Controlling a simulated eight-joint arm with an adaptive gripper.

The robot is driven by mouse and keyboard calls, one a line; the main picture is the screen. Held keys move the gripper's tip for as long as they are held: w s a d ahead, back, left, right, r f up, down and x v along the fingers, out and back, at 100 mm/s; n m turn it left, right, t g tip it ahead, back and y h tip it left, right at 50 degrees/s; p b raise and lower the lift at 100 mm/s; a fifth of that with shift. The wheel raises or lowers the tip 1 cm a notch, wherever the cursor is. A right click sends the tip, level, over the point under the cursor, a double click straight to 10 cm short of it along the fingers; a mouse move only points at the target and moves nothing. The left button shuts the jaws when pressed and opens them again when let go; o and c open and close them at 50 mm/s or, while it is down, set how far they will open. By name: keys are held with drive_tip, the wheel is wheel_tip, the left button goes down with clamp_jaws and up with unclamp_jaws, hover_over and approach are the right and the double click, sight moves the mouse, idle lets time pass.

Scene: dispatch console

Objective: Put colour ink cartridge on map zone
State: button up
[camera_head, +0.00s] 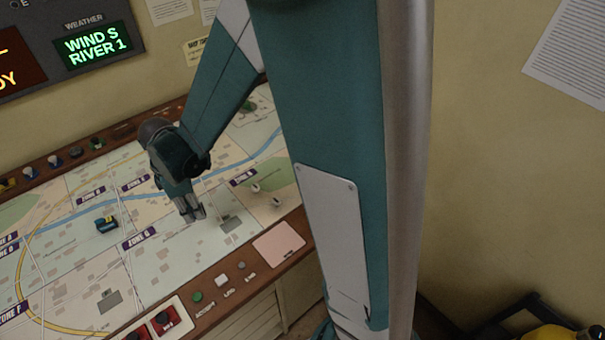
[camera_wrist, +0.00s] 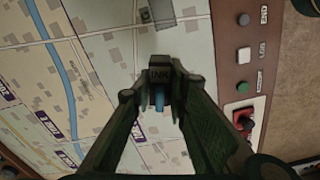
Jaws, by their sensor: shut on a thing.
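In the wrist view my gripper (camera_wrist: 160,78) is shut on a small dark block marked INK, the ink cartridge (camera_wrist: 160,74). Some blue shows just below it between the fingers. In the head view my gripper (camera_head: 194,214) points down over the map (camera_head: 200,262), right of the ZONE G label (camera_head: 139,239). The cartridge cannot be made out clearly there. I cannot tell whether it touches the map. The map is a pale sheet split into labelled zones, with a blue river and a yellow road.
A small dark blue object with a yellow mark (camera_head: 107,225) stands on the map left of my gripper. Two small whitish items lie to its right. A pink pad (camera_head: 279,245), a green button (camera_head: 197,297) and red controls (camera_head: 163,318) line the wooden front edge.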

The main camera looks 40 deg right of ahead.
drive_tip(key=w+d+m+p, duration=0.1)
drive_tip(key=w+d+m, duration=0.25)
drive_tip(key=d, duration=1.05)
drive_tip(key=w+d+m, duration=0.3)
drive_tip(key=d+m, duration=0.2)
drive_tip(key=d, duration=0.8)
drive_tip(key=s+d+m, duration=0.2)
drive_tip(key=d+m, duration=0.1)
drive_tip(key=d, duration=0.9)
drive_tip(key=s+d+m, duration=0.3)
drive_tip(key=d, duration=0.9)
drive_tip(key=shift+d+p, duration=0.4)
drive_tip(key=shift+p, duration=0.05)
drive_tip(key=shift+f, duration=3.05)
drive_tip(key=shift+f, duration=0.1)
drive_tip(key=shift+f, duration=1.8)
drive_tip(key=shift+f+b, duration=0.15)
drive_tip(key=shift+b, duration=0.15)
